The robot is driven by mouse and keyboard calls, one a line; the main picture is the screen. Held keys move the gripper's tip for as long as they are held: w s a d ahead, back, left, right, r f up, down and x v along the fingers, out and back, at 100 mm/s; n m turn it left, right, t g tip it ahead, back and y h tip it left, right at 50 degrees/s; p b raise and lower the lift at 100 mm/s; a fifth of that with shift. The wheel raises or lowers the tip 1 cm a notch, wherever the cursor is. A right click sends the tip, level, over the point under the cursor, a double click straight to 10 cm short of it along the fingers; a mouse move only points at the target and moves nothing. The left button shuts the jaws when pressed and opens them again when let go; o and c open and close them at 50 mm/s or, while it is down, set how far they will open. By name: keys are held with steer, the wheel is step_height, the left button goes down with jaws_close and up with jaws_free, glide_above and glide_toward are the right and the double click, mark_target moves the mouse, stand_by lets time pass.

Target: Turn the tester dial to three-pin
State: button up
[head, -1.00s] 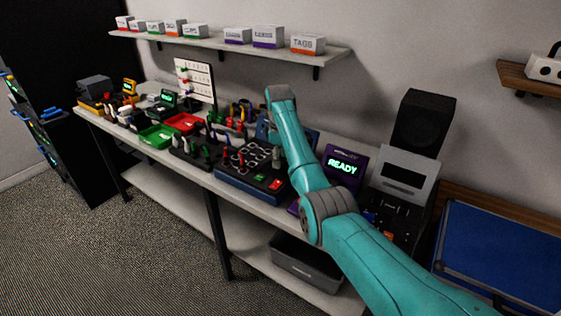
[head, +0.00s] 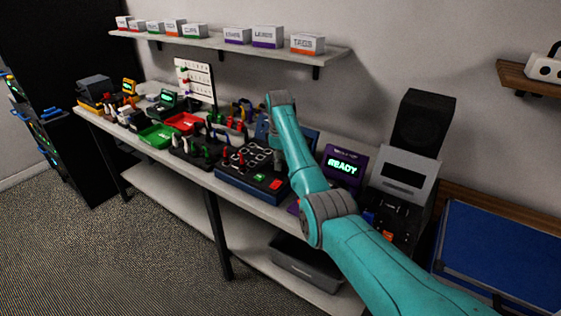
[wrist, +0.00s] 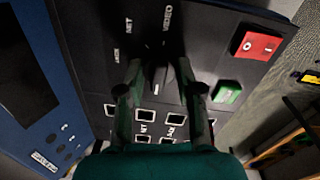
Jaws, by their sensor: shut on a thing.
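The tester (head: 240,187) is a blue-sided box with a black panel on the bench in the head view. Its panel (wrist: 95,75) fills much of the wrist view, with a red rocker switch (wrist: 257,44), a green button (wrist: 228,93) and several square sockets below the dial. The dark dial (wrist: 157,78) has a white mark on it. Labels reading "VIDEO" and "NET" lie above it, with another too small to read. My gripper (wrist: 158,72) is shut on the dial, one finger on each side. Which label the dial points at is not clear.
A purple display (head: 343,169) reads "READY" right of the tester. Racks of coloured connectors, a green tray (head: 157,136) and a red tray (head: 183,122) stand to the left. Boxes sit on the wall shelf (head: 215,43) above.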

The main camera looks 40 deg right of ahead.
steer(key=m, duration=0.4)
steer(key=shift+m+g, duration=0.3)
steer(key=shift+m, duration=1.9)
steer(key=o, duration=1.2)
steer(key=shift+c, duration=0.2)
steer(key=shift+w, duration=0.1)
step_height(320, 180, up, 12)
steer(key=shift+a, duration=0.3)
